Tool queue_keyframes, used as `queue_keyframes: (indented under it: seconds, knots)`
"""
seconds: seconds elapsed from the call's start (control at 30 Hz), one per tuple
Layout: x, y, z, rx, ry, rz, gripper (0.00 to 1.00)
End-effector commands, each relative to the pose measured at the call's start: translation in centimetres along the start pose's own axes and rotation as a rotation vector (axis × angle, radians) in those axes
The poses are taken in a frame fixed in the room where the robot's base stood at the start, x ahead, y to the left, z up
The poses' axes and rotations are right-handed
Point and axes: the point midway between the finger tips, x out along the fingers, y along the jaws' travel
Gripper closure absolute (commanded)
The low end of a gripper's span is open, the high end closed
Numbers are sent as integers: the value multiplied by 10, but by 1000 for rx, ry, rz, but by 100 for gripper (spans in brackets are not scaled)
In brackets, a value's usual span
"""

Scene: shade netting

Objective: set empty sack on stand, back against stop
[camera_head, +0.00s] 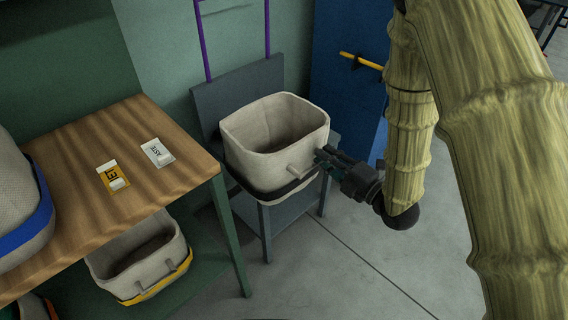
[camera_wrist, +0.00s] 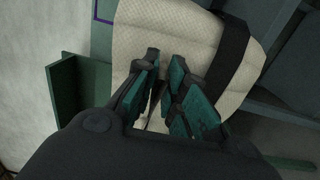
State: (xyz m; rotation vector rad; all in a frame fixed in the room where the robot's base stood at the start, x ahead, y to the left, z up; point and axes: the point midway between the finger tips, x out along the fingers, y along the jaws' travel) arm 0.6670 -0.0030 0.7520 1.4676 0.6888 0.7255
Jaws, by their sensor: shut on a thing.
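The empty sack (camera_head: 260,155) is an open cream fabric bin with a black band near its base and a small handle on its front. It is at the grey stand (camera_head: 285,218), upright, over the seat. The stand's upright back panel (camera_head: 240,92) rises behind the sack; whether they touch is hidden. My gripper (camera_head: 322,160) is at the sack's right front side, shut on its handle. In the wrist view, the teal finger pads (camera_wrist: 168,95) lie against the cream fabric (camera_wrist: 180,38), and the black band (camera_wrist: 232,50) runs beside them.
A wooden-topped table (camera_head: 75,208) stands left, with a yellow card (camera_head: 113,176) and a white card (camera_head: 157,152). A yellow-banded sack (camera_head: 140,258) sits on its lower shelf. A blue-banded sack (camera_head: 20,195) stands on top. A blue panel (camera_head: 345,95) is behind right. Floor at front is clear.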

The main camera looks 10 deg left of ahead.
Motion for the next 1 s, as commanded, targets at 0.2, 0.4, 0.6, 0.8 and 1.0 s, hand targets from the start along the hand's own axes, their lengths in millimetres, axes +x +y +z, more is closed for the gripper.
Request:
queue_keyframes:
  seconds: [0.2,0.4,0.6,0.8,1.0]
  knots:
    - [3,-9,-4,0,36,2,100]
    - [20,-12,18,-1,39,4,100]
    - [44,-16,50,-1,39,5,100]
    - [68,-21,83,-1,38,4,100]
    - [87,-24,107,0,39,3,100]
